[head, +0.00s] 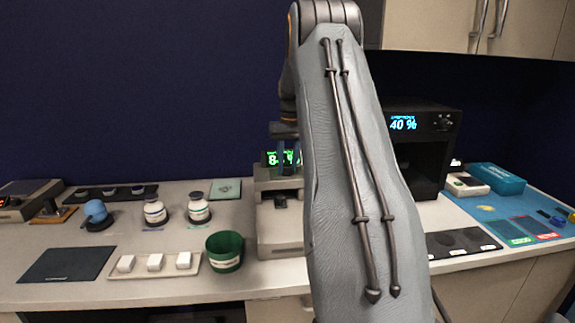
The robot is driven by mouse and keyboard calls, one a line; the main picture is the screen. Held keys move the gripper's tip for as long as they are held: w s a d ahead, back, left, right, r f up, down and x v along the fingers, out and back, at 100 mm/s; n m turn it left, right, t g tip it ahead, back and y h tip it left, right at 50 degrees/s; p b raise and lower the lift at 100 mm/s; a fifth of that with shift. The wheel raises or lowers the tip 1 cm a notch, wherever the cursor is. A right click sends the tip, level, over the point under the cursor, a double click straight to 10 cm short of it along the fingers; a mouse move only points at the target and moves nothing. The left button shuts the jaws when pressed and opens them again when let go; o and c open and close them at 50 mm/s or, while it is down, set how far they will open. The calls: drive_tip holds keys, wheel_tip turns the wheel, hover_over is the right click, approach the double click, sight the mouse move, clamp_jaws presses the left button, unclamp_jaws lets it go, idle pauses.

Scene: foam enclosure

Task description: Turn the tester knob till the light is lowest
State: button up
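A black box-shaped device (421,145) stands at the back right, with an open dark front and a blue display reading 40 % (403,124). A small dark knob (443,124) sits right of that display; its pointer is too small to read. I take this as the tester. My gripper (289,157) hangs in front of a grey machine (279,228) with a green display, left of and apart from the tester. Its fingers appear spread and empty, with green digits showing between them. My arm hides part of the gripper, the grey machine and the tester's left side.
A green cup (225,252), a tray with white blocks (154,263), two jars, a blue ball (95,210) and a black mat (66,264) stand on the left counter. A black strip (463,243) and a teal box (496,179) are at right. Cabinets hang above the tester.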

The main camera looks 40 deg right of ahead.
sight(289, 169)
drive_tip(key=shift+m, duration=0.3)
drive_tip(key=m, duration=0.5)
drive_tip(key=shift+r+m, duration=0.1)
drive_tip(key=shift+m, duration=0.2)
drive_tip(key=m, duration=0.3)
drive_tip(key=shift+h+b, duration=0.3)
drive_tip(key=shift+b, duration=0.1)
drive_tip(key=shift+m, duration=1.8)
drive_tip(key=o, duration=1)
drive_tip(key=shift+s, duration=0.1)
drive_tip(key=shift+o, duration=0.2)
drive_tip(key=shift+s+r+b, duration=0.15)
drive_tip(key=shift+r+b, duration=0.5)
drive_tip(key=shift+r, duration=1.3)
drive_tip(key=shift+s+r+b, duration=0.1)
drive_tip(key=shift+r+b, duration=0.55)
drive_tip(key=shift+r, duration=1.3)
drive_tip(key=shift+d, duration=0.1)
